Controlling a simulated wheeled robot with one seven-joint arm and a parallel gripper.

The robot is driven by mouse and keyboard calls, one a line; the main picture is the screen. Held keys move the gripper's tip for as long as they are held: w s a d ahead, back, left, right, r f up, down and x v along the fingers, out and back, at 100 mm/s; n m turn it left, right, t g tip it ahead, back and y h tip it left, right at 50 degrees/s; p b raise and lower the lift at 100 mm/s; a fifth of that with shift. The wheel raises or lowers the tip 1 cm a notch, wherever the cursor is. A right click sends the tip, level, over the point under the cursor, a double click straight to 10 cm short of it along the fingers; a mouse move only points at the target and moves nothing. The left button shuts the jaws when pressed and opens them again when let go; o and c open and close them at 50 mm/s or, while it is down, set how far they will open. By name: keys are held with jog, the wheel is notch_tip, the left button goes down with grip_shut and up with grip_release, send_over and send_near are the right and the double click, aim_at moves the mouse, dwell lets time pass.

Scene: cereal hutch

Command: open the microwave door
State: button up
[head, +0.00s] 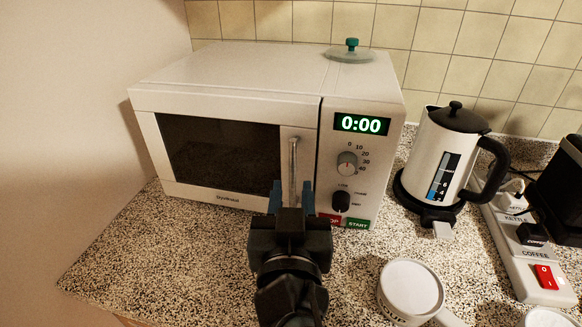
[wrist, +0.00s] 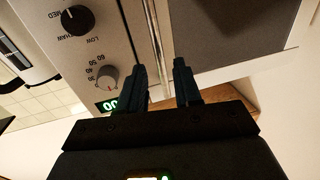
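The white microwave (head: 200,95) stands on the speckled counter with its door (head: 215,150) shut. The door has a dark window and a vertical metal handle (head: 293,160) near its right edge. My gripper (head: 292,190) is in front of the handle's lower part. Its two dark fingers are apart, with the handle appearing between them. In the wrist view my gripper (wrist: 160,68) is also open, and the handle (wrist: 154,30) runs as a pale bar between the fingers. I cannot tell whether either finger touches it.
The control panel (head: 340,205) with dials is right of the door. The counter (head: 150,245) at front left is clear.

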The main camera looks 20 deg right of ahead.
aim_at(292, 179)
jog(key=shift+p+x, duration=0.7)
jog(key=shift+x, duration=1.9)
jog(key=shift+c, duration=0.5)
grip_shut()
